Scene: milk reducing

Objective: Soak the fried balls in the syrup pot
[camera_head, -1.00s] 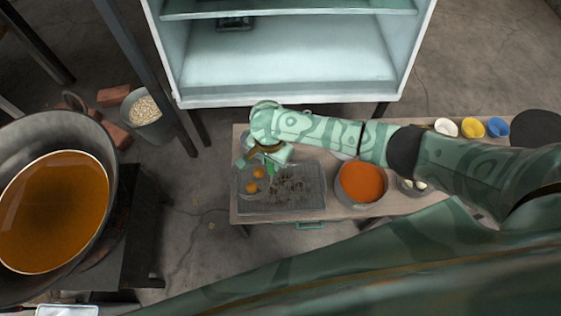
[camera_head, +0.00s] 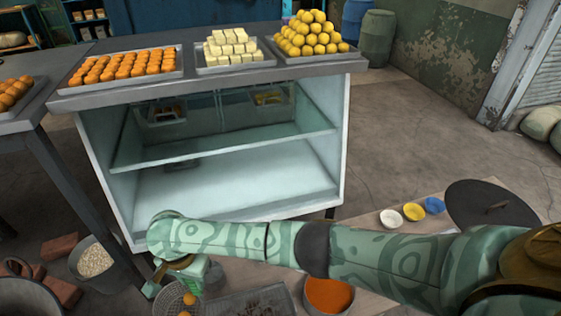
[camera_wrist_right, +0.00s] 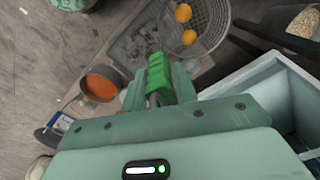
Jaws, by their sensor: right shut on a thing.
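My right gripper (camera_head: 188,282) is shut on the handle of a wire strainer (camera_head: 167,301), low in the head view. In the right wrist view the green fingers (camera_wrist_right: 158,78) are closed, with the strainer basket (camera_wrist_right: 212,22) beyond them. Two round orange fried balls (camera_wrist_right: 189,37) show at the basket, and they also show in the head view (camera_head: 189,299). A pot of orange-red liquid (camera_head: 328,293) stands on the bench to the right; it shows in the right wrist view (camera_wrist_right: 101,86). My left gripper is out of view.
A dark tray (camera_head: 250,304) lies between the strainer and the pot. A glass-fronted cabinet (camera_head: 230,190) with sweets on trays stands behind. White, yellow and blue bowls and a dark lid (camera_head: 490,205) are at right. A wok rim (camera_head: 28,297) shows at lower left.

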